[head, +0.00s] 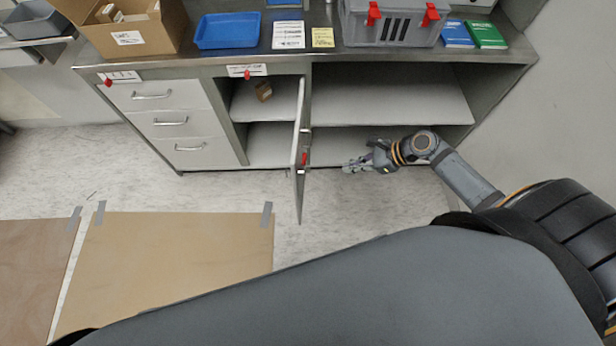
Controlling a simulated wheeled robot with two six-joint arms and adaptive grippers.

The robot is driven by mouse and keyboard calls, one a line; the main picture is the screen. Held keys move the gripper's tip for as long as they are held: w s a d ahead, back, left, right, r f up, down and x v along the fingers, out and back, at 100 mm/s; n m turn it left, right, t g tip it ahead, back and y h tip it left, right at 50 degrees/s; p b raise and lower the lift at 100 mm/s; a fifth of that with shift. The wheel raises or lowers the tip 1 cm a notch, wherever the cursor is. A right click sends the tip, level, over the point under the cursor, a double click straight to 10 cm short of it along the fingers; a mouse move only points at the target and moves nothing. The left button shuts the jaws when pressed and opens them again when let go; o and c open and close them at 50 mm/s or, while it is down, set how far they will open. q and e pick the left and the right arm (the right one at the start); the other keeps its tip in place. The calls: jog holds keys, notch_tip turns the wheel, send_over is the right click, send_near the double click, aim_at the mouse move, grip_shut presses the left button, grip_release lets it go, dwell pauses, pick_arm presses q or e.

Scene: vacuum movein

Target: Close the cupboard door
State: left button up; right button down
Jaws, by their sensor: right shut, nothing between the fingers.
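The cupboard (390,95) stands under a grey counter, with its shelves in view. Its door (300,185) stands open, swung out toward me and seen nearly edge-on, with a red piece on its edge. My right gripper (350,167) is shut and empty. It is to the right of the door, in front of the lower right shelf, with a gap between its fingertips and the door. My left gripper is not in view.
Drawers (165,120) are left of the cupboard. On the counter are a cardboard box (130,35), a blue tray (228,31), a grey case (392,27) and books (485,35). Taped brown sheets (170,265) lie on the floor. A wall is at right. The floor before the cupboard is clear.

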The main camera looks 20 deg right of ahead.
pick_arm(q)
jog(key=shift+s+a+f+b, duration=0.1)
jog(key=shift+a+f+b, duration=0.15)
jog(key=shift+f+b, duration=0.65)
pick_arm(e)
jog(key=w+a+r+x, duration=0.1)
jog(key=r+x, duration=0.1)
jog(key=x, duration=1.1)
jog(key=shift+a, duration=0.25)
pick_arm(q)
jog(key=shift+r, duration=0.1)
pick_arm(e)
jog(key=shift+a, duration=0.1)
